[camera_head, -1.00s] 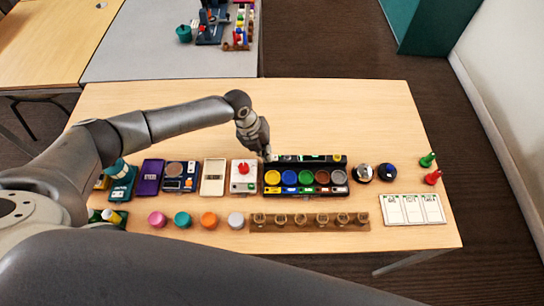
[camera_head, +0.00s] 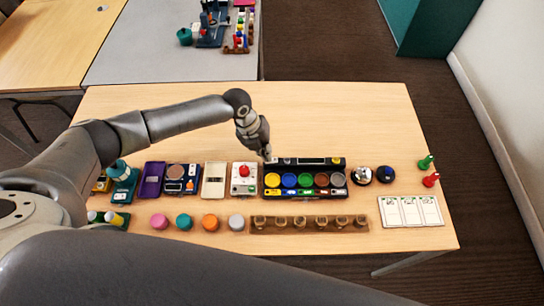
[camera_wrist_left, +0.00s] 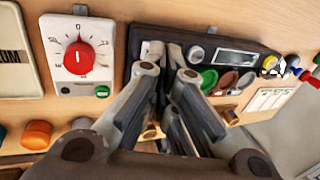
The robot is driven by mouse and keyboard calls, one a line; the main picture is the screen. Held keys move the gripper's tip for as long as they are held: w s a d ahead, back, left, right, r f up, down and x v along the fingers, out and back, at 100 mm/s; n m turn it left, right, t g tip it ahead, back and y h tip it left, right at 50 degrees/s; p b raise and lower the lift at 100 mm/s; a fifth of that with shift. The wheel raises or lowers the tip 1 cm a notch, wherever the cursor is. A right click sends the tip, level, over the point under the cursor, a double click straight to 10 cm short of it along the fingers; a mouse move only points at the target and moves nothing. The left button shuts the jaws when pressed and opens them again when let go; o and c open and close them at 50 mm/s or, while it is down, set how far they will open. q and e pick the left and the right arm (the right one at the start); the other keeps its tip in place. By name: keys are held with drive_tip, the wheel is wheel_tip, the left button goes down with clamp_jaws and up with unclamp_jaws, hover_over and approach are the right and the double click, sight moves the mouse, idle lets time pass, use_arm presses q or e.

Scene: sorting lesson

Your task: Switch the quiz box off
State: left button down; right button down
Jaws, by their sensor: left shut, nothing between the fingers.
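The quiz box is a long black box (camera_head: 305,195) right of the middle of the table, with a row of yellow, blue, green, brown and grey round buttons and a display strip along its back. My left gripper (camera_head: 266,155) is at its back left corner, shut and empty. In the left wrist view the box (camera_wrist_left: 133,42) lies beyond my left fingertips (camera_wrist_left: 165,55), close to a small pale part at its left end. The fingers partly hide that end; I cannot tell whether they touch it. My right gripper is not in view.
Left of the box stands a white timer with a red knob (camera_head: 244,171), close to the gripper. A wooden rack (camera_head: 305,230) lies in front. A round silver-topped button (camera_head: 361,175) stands to the right. The table behind the box is clear.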

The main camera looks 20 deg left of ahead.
use_arm(q)
drive_tip(key=shift+r+p, duration=1.35)
drive_tip(key=shift+r, duration=0.75)
drive_tip(key=shift+s+f, duration=0.1)
